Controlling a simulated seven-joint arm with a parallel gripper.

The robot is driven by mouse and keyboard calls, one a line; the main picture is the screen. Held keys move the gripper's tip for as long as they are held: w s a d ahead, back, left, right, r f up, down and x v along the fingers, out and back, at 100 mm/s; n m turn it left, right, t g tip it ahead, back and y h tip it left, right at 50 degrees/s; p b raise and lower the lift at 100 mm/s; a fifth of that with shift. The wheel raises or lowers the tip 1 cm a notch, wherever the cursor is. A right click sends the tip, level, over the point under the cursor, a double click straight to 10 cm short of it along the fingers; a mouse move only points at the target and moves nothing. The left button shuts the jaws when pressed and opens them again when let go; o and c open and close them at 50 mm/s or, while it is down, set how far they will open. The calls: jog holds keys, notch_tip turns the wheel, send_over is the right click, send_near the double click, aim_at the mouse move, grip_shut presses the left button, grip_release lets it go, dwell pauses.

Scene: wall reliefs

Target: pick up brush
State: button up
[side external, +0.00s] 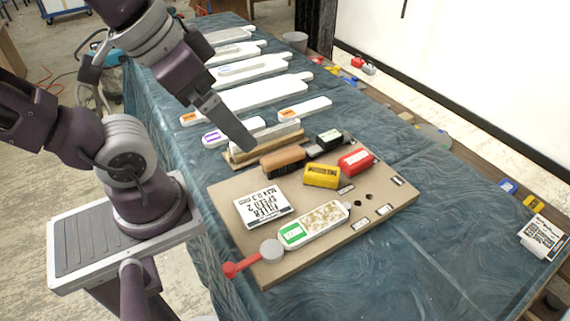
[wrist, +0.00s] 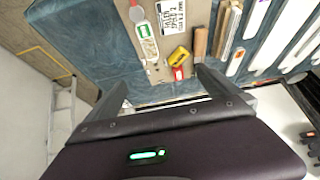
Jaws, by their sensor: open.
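A brown wooden block that looks like the brush (side external: 283,162) lies on the tan board (side external: 225,205), near its back edge. It also shows in the wrist view (wrist: 200,42), beyond my right finger. My gripper (side external: 248,147) is above and just left of it in the side view, apart from it as far as I can tell. In the wrist view my gripper (wrist: 162,82) has its two fingers spread wide with nothing between them. The bristles are not clear.
Beside the brush are a yellow block (side external: 321,175), a red block (side external: 356,161) and a black block (side external: 329,140). A white filler box (side external: 263,206) and a green-labelled palette (side external: 315,224) lie in front. Long white pieces (side external: 258,95) lie behind on the blue cloth (side external: 440,225).

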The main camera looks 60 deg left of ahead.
dwell(0.3)
jog(key=c, duration=0.7)
jog(key=g, duration=0.5)
send_over(283, 154)
jog(key=d, duration=0.1)
notch_tip(283, 154, down, 21)
jog(key=shift+w+d+f, duration=0.1)
jog(key=shift+m+g, duration=0.3)
jog(key=f, duration=0.5)
jog(key=a+f, duration=0.1)
jog(key=f, duration=0.2)
jog(key=shift+f, duration=0.35)
